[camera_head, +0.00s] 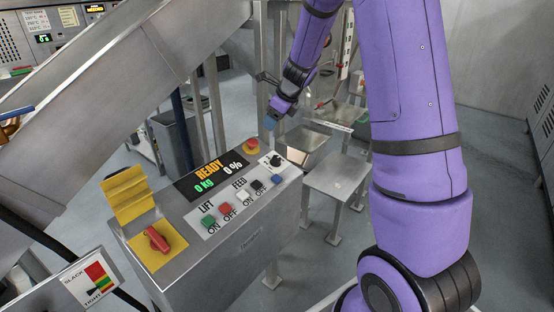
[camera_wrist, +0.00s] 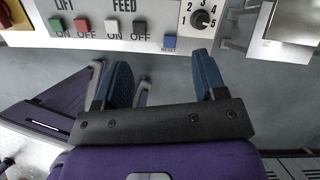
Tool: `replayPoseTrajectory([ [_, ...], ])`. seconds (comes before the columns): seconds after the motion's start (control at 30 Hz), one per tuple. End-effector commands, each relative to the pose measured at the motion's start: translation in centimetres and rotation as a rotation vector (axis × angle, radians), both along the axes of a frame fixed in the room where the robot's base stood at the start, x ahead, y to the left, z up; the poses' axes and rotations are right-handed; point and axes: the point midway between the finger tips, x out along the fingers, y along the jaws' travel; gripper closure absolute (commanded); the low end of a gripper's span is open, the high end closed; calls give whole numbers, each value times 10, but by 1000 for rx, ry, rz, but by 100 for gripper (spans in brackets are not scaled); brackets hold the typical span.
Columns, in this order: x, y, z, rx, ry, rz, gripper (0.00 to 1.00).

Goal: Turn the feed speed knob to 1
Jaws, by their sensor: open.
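The feed speed knob (camera_head: 275,159) is a small black dial at the far right end of the control panel. In the wrist view the knob (camera_wrist: 203,18) sits on a white plate marked 1 to 5; I cannot tell surely which number it points at. My gripper (camera_head: 270,122) is above the far end of the panel. In the wrist view my gripper (camera_wrist: 163,60) has two blue fingers spread wide with nothing between them. The knob lies just beyond the right fingertip, apart from it.
The panel carries green, red, white, black and blue buttons (camera_head: 276,179), a red emergency button (camera_head: 251,145), a display (camera_head: 212,174) and a red rotary switch (camera_head: 156,240). A metal stand (camera_head: 343,178) is to the right. A sloped metal chute (camera_head: 110,85) rises behind.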

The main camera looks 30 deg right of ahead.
Motion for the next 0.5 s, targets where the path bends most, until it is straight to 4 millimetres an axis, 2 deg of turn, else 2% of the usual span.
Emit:
replayPoseTrajectory([
  [0.03,9,-12,-21,27,28,-93,35],
  [0.2,32,-45,-75,109,87,-390,35],
  [0.33,40,-62,-104,148,114,-546,35],
  [0.5,45,-72,-122,172,127,-639,35],
])
